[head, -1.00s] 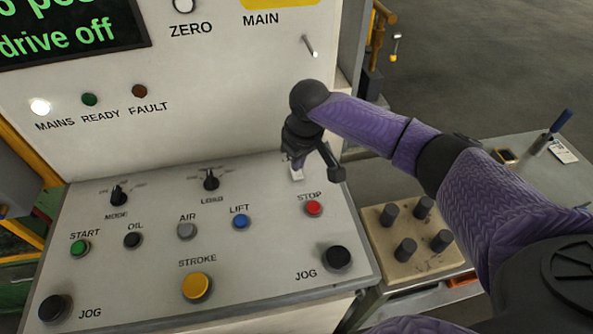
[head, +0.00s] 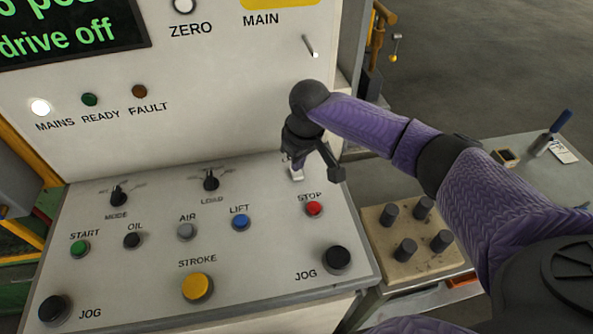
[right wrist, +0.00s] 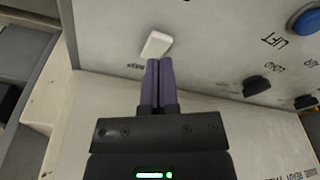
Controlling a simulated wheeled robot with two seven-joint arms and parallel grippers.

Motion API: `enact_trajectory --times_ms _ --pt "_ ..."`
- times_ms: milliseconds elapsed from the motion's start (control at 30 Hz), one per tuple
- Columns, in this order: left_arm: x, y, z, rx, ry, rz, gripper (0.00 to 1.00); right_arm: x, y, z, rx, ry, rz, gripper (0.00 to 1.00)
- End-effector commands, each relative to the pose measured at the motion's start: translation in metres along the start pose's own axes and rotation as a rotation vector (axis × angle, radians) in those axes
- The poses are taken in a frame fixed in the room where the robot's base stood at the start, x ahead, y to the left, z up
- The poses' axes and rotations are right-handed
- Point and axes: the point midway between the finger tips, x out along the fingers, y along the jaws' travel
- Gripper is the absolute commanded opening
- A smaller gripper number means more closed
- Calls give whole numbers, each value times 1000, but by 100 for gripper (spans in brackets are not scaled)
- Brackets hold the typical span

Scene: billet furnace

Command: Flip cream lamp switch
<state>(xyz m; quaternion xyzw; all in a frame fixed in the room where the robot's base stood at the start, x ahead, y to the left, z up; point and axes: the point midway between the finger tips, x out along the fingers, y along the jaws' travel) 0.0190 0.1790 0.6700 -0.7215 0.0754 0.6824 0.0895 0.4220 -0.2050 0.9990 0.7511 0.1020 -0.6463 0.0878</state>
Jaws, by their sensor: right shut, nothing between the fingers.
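The cream lamp switch (right wrist: 156,45) is a small pale rocker on the sloped console panel. In the right wrist view it lies just beyond my right gripper's fingertips (right wrist: 159,62); whether they touch it I cannot tell. In the head view the switch (head: 297,174) shows in part, just below the right gripper (head: 294,160), and its label is mostly hidden. The right gripper's purple fingers are closed together with nothing between them. My left gripper is in neither view.
The red STOP button (head: 314,208) sits close below the switch. The blue LIFT button (head: 240,222) and LOAD knob (head: 211,181) are to the left. An upright panel rises behind the console. A block with dark pegs (head: 393,262) stands to the right.

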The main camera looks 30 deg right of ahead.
Motion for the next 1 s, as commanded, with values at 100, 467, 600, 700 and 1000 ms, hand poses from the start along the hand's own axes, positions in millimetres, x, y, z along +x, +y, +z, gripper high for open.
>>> enact_trajectory --times_ms 100,467,600,700,1000 --pt "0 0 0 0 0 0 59 0 0 0 0 0 0 0" --pt "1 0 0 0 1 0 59 1 0 0 0 0 0 0" --pt "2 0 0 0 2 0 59 4 0 1 0 0 0 0" --pt "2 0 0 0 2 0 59 5 0 1 0 -1 0 0" --pt "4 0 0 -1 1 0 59 10 0 2 0 -1 -1 0"
